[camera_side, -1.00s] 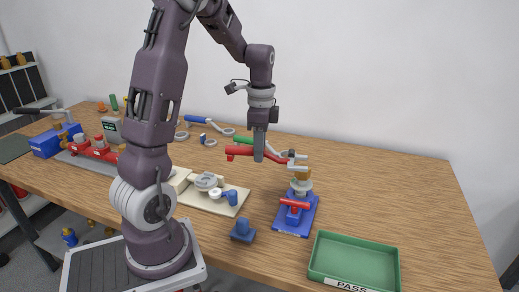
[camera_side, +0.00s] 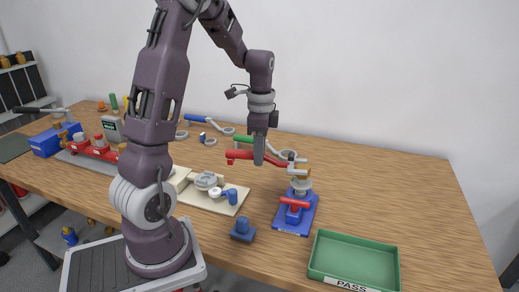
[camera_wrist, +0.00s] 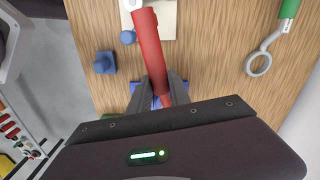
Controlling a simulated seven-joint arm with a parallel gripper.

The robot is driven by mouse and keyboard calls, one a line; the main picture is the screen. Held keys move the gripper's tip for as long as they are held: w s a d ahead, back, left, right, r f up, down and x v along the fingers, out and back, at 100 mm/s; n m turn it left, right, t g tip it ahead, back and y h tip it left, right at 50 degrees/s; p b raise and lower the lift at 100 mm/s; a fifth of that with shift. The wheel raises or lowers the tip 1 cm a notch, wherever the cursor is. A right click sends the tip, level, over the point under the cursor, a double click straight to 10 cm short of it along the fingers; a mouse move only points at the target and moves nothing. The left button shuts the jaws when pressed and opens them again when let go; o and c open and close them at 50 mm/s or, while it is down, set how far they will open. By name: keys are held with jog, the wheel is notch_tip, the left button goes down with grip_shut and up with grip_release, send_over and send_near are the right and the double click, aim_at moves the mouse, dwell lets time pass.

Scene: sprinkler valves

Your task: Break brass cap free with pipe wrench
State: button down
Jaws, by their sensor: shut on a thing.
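The red pipe wrench (camera_side: 245,155) is held roughly level above the bench, and its grey jaw end (camera_side: 297,161) is at the brass cap (camera_side: 301,172). I cannot tell whether the jaws touch the cap. The cap tops a valve with a red part (camera_side: 295,203), upright on a blue stand (camera_side: 309,215). My gripper (camera_side: 259,157) points down, shut on the wrench handle. In the wrist view the red handle (camera_wrist: 148,45) runs between my fingers (camera_wrist: 163,92); the wrench's jaws and the cap are hidden there.
A green tray marked PASS (camera_side: 355,258) stands at the front right. A small blue block (camera_side: 243,229) and a cream plate with parts (camera_side: 208,193) lie left of the stand. A green-handled tool (camera_side: 243,139) lies behind. The bench's right side is clear.

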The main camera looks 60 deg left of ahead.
jog(key=shift+f, duration=1.05)
jog(key=shift+s+d+n, duration=0.4)
jog(key=shift+d+n, duration=0.45)
jog(key=shift+s+d+n, duration=0.35)
jog(key=shift+d+n, duration=0.45)
jog(key=shift+n, duration=0.05)
jog(key=shift+a, duration=0.15)
jog(key=shift+w, duration=0.1)
jog(key=shift+r, duration=1.95)
